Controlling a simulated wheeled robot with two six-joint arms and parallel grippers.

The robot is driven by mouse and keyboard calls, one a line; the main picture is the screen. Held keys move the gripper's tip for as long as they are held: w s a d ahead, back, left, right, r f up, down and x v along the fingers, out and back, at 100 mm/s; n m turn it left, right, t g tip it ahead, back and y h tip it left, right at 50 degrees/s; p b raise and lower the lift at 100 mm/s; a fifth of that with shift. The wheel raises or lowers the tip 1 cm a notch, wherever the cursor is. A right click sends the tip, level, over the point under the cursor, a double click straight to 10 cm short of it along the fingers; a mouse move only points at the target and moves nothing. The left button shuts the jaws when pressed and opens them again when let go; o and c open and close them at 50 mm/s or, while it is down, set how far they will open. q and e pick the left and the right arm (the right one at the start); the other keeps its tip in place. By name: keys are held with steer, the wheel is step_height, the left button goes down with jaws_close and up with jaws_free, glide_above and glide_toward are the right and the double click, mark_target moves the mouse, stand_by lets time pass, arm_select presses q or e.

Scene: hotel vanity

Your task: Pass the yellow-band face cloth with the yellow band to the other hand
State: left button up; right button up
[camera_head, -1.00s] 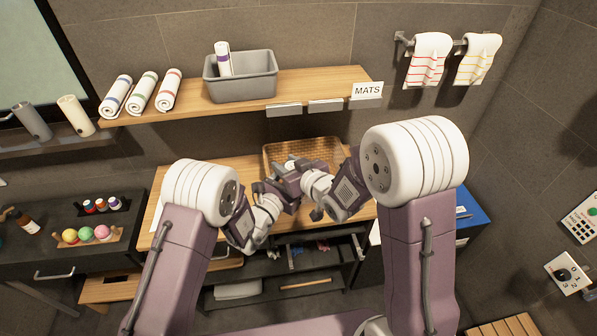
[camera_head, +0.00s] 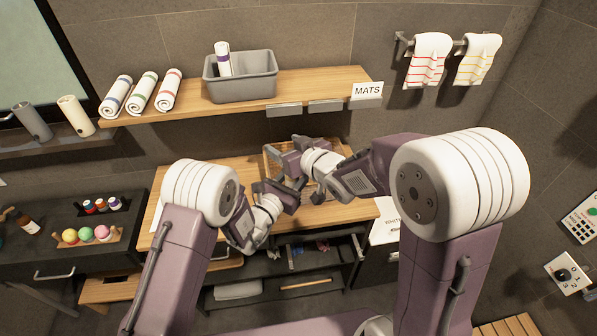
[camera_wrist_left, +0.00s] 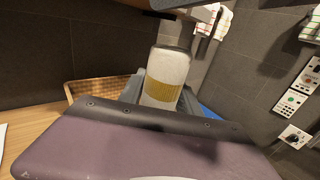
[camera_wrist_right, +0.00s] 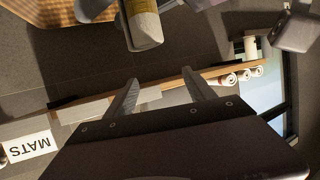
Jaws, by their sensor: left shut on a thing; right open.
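The yellow-band face cloth (camera_wrist_left: 170,70) is a white roll with a wide yellow band. In the left wrist view it stands up between the fingers of my left gripper (camera_wrist_left: 160,98), which is shut on it. In the head view my left gripper (camera_head: 280,188) is near the wicker basket, and I cannot make out the cloth there. My right gripper (camera_head: 290,157) is just above and behind the left one. In the right wrist view my right gripper (camera_wrist_right: 160,88) is open and empty. The cloth (camera_wrist_right: 144,22) shows at the top there, apart from its fingers.
A wicker basket (camera_wrist_left: 92,90) sits on the wooden counter (camera_head: 225,172) close to both grippers. Above is a shelf (camera_head: 190,108) with a grey bin (camera_head: 241,86), rolled towels (camera_head: 142,93) and a MATS sign (camera_head: 367,91). Striped towels (camera_head: 428,62) hang at the right.

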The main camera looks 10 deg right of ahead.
steer(key=s+d+f+m+g+h, duration=0.3)
steer(key=s+d+f+m+h, duration=0.15)
steer(key=d+m, duration=0.35)
steer(key=s+d+f+n+g, duration=0.1)
steer(key=s+f+g, duration=0.3)
steer(key=s, duration=0.6)
steer(key=s+d+f+n+g, duration=0.2)
steer(key=s+f+g, duration=0.2)
steer(key=s+f, duration=0.3)
steer(key=s, duration=0.3)
steer(key=shift+d+f+g+h, duration=0.15)
steer(key=shift+f+g+h, duration=0.05)
steer(key=shift+g+h, duration=0.15)
